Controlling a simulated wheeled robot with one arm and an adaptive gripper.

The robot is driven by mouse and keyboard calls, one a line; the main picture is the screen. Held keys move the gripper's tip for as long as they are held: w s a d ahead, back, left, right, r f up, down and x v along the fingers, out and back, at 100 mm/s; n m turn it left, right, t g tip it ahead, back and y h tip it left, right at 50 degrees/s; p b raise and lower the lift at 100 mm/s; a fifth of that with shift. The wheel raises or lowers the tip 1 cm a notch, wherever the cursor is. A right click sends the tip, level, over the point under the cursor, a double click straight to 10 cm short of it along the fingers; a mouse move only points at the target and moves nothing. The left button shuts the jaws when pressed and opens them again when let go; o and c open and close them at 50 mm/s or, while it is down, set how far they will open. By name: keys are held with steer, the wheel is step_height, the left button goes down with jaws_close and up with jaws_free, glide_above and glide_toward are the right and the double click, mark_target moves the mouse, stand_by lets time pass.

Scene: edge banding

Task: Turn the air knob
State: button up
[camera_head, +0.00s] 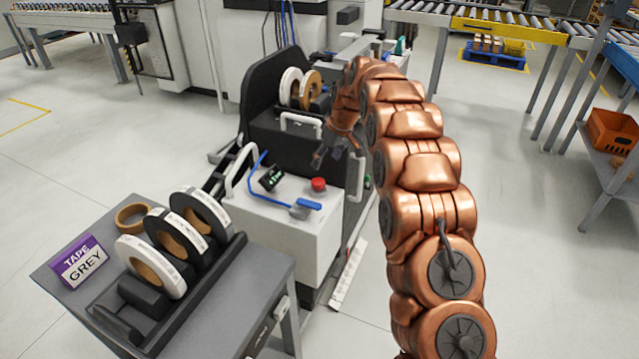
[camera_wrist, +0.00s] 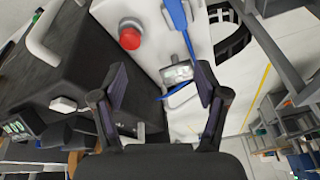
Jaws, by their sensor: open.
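The air knob, a blue lever on a grey valve (camera_head: 306,205), sits on the white top of the machine cart in the head view. In the wrist view a blue lever (camera_wrist: 176,14) shows at the top edge, partly cut off. My gripper (camera_head: 328,156) hangs above the back of the cart, behind and apart from the knob. In the wrist view my gripper (camera_wrist: 160,84) has its two fingers spread with nothing between them.
A red button (camera_head: 319,184) stands beside the knob, and a small gauge (camera_head: 271,178) with a blue hose is to its left. White handles (camera_head: 300,122) rise near my gripper. A grey table (camera_head: 240,285) holds tape rolls and a purple sign (camera_head: 80,262).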

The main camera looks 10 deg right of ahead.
steer(key=n+t+b, duration=0.1)
steer(key=n+b, duration=0.1)
glide_toward(318, 181)
steer(key=f, duration=0.1)
steer(key=shift+p+x, duration=0.7)
steer(key=shift+x, duration=3.3)
steer(key=shift+c, duration=0.4)
steer(key=c, duration=1.1)
steer(key=shift+m, duration=0.3)
steer(key=shift+a, duration=0.1)
